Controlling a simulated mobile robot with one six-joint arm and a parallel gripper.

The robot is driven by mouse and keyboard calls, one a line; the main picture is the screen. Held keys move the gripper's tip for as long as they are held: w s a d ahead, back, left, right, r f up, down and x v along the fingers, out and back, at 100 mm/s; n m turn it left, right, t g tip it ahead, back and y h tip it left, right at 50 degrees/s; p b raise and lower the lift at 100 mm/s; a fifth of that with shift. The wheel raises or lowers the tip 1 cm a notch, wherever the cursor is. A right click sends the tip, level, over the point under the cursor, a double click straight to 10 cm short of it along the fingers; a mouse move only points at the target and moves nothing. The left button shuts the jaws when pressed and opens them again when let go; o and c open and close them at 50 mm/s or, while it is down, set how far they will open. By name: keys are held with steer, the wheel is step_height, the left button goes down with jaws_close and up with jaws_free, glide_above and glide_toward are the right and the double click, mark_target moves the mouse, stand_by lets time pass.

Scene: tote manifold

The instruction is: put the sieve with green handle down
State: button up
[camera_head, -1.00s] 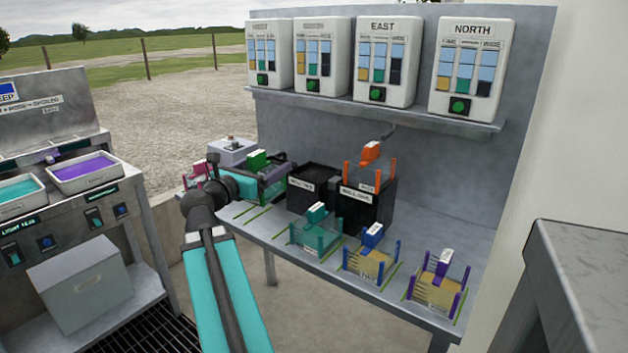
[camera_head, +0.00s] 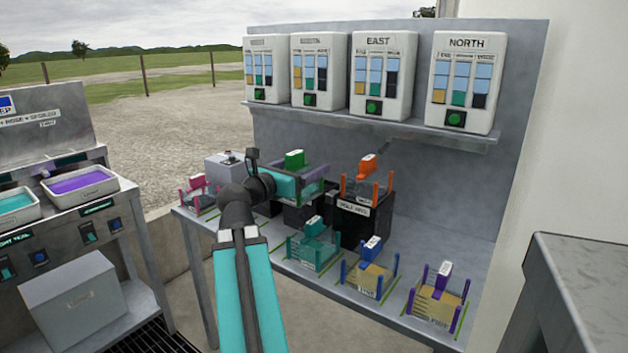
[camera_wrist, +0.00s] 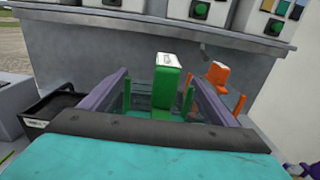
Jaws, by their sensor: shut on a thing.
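The sieve with the green handle (camera_head: 294,159) is in my gripper (camera_head: 312,174), which is shut on it. In the wrist view the green handle (camera_wrist: 166,88) stands upright between the two purple-grey fingers (camera_wrist: 165,98), with green posts beside it. The sieve appears held above or just behind the left black bin (camera_head: 301,214). My arm hides most of its basket and underside, so I cannot tell its exact height.
An orange-handled sieve (camera_head: 367,166) sits on the right black bin (camera_head: 350,228). Teal (camera_head: 315,228), blue (camera_head: 371,246) and purple (camera_head: 443,275) handled sieves stand along the front of the bench. A pink one (camera_head: 198,184) and a grey box (camera_head: 229,168) are at left.

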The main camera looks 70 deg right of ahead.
steer(key=shift+w+d+r+p, duration=0.1)
steer(key=shift+d+r+p, duration=0.2)
steer(key=shift+p, duration=1.05)
steer(key=d+p, duration=0.1)
steer(key=p, duration=0.4)
steer(key=p, duration=0.4)
steer(key=d+p, duration=0.1)
steer(key=p, duration=0.4)
steer(key=shift+f, duration=0.25)
steer(key=w+d+f+p, duration=0.1)
steer(key=d+p, duration=0.1)
steer(key=d, duration=1)
steer(key=shift+w+d+f, duration=0.2)
steer(key=shift+w+f, duration=0.05)
steer(key=shift+d+f+p, duration=0.2)
steer(key=shift+f, duration=0.7)
steer(key=shift+d+f+p, duration=0.2)
steer(key=shift+f, duration=0.7)
steer(key=shift+f, duration=0.15)
steer(key=o, duration=1.2)
steer(key=shift+c, duration=0.2)
